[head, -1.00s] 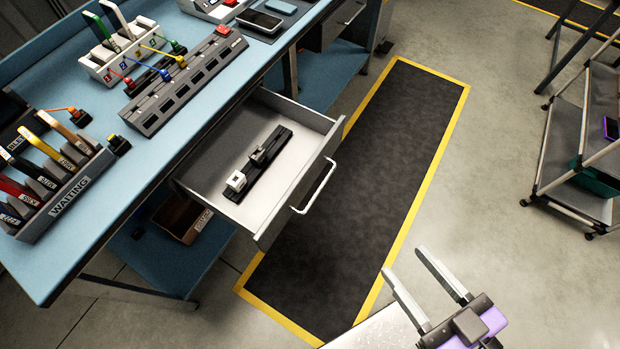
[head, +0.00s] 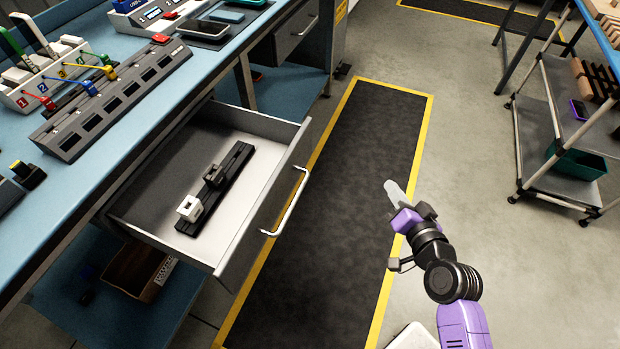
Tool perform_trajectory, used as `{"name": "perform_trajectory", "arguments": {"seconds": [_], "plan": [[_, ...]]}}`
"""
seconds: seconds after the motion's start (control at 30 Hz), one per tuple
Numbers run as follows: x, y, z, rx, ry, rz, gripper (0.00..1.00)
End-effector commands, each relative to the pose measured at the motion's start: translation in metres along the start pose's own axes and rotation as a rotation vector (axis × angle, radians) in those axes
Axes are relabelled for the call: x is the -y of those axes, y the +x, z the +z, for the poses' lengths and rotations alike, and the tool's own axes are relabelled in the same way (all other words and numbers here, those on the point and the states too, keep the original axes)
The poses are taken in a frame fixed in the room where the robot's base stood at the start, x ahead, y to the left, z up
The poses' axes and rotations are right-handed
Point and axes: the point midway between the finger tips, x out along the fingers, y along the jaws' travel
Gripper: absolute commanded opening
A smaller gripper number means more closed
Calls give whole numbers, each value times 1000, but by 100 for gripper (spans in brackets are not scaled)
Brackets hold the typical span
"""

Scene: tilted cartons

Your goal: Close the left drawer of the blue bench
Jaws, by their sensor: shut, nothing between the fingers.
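The left drawer (head: 252,215) of the blue bench (head: 62,205) is pulled out over the floor. Its silver bar handle (head: 289,203) is on the front panel, facing right. A black rail with a white block (head: 190,208) lies inside the drawer. My gripper (head: 391,188) is shut and empty, in the air to the right of the drawer front. It is clear of the handle, with a gap of floor mat showing between them.
A second drawer (head: 297,33) under the bench further back looks shut. A black mat (head: 365,150) with yellow edges lies on the floor. A wheeled cart (head: 540,140) stands at right. A brown box (head: 135,270) sits on the lower shelf.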

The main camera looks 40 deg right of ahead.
Motion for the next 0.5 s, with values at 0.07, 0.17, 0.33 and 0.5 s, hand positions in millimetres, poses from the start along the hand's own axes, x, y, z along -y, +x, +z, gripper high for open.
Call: {"name": "perform_trajectory", "arguments": {"seconds": [0.07,0.17,0.33,0.5], "plan": [[-26,38,9,34,118,-14,0],[-40,74,12,105,266,-66,0],[-36,114,6,284,502,-253,0],[6,100,6,522,647,-494,0]]}}
